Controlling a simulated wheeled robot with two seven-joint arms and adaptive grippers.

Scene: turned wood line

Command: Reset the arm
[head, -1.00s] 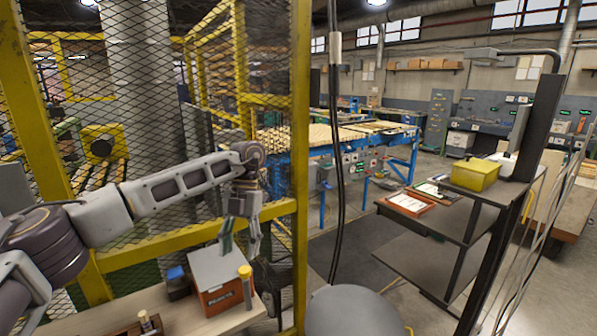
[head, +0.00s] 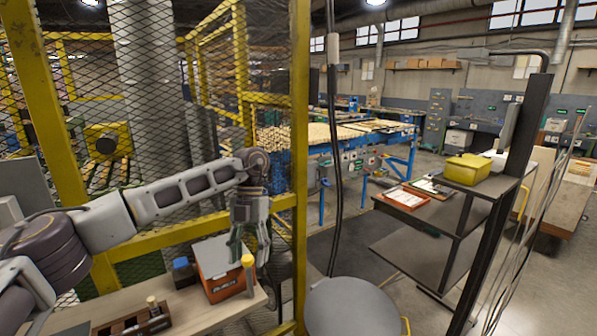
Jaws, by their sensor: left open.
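My left arm comes in from the left. Its gripper (head: 250,252) points down and is open, with nothing seen between its fingers. It hangs by the orange box with a pale top (head: 222,279), partly in front of it in the picture; I cannot tell whether they touch. A yellow-capped cylinder (head: 248,275) stands at the front right corner of the box, just below the fingers in the picture. My right gripper is not in view.
A wooden bench (head: 195,308) holds the box, a small blue-topped item (head: 182,272) and a dark wooden tray (head: 133,324). A yellow mesh fence (head: 299,150) stands right behind the arm. A grey round top (head: 350,308) is at the right. A shelf cart (head: 455,215) carries a yellow box (head: 468,169).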

